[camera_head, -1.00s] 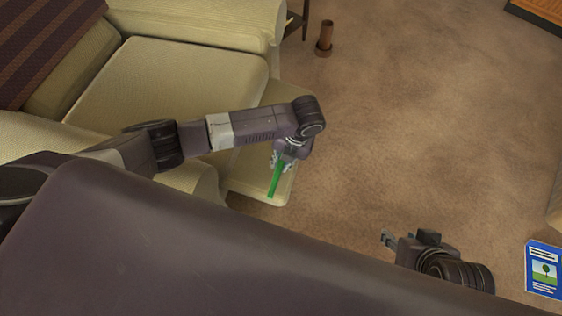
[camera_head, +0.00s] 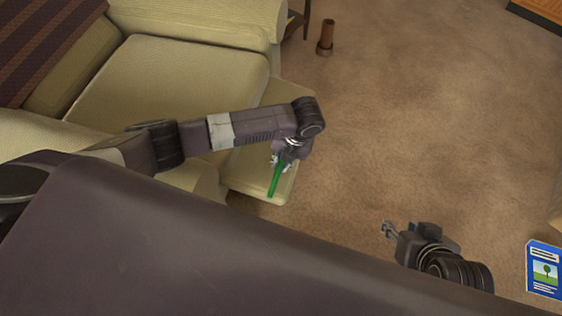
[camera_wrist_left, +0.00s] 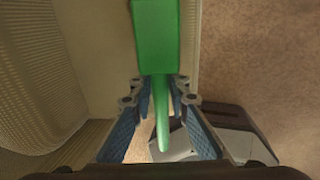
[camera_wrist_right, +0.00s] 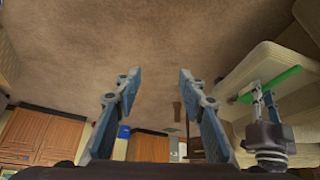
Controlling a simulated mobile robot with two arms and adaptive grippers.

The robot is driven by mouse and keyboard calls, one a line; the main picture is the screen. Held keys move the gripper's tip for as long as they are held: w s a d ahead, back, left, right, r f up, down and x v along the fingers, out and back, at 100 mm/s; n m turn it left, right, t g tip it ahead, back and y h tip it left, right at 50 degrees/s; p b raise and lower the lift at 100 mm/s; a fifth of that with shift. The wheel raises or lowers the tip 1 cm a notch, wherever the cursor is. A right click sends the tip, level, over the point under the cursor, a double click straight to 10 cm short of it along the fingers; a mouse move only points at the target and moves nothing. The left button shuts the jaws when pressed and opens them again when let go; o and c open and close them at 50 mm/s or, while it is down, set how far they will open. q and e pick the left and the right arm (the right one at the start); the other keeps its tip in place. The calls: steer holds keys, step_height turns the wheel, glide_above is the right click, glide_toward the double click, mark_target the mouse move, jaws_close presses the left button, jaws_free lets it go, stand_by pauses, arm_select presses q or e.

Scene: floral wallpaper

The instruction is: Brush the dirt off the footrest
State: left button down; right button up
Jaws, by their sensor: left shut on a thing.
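The footrest (camera_head: 246,176) is a cream padded panel on the front of the cream armchair, partly hidden by my left arm in the head view. No dirt can be made out on it. My left gripper (camera_head: 281,160) is over the footrest, near its outer corner. It is shut on a green brush (camera_head: 274,181), whose thin handle (camera_wrist_left: 162,120) passes between the fingers in the left wrist view, with the broad green part beyond the fingertips. I cannot tell whether the brush touches the footrest. My right gripper (camera_wrist_right: 157,75) is open and empty, above the carpet.
The armchair seat (camera_head: 180,85) and a striped throw (camera_head: 45,45) are at the left. A brown cylindrical object (camera_head: 325,38) stands on the carpet at the back. A blue book (camera_head: 544,270) lies at the right edge. The carpet between is clear.

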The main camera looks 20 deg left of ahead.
steer(key=shift+w+a+r, duration=0.1)
steer(key=shift+w, duration=0.2)
steer(key=shift+w+a+r+t, duration=0.1)
steer(key=shift+w+t, duration=0.1)
steer(key=shift+t, duration=0.1)
steer(key=shift+w, duration=0.15)
steer(key=shift+w+a+r, duration=0.1)
steer(key=shift+w+r, duration=0.1)
steer(key=shift+w+t, duration=0.15)
steer(key=shift+t, duration=0.15)
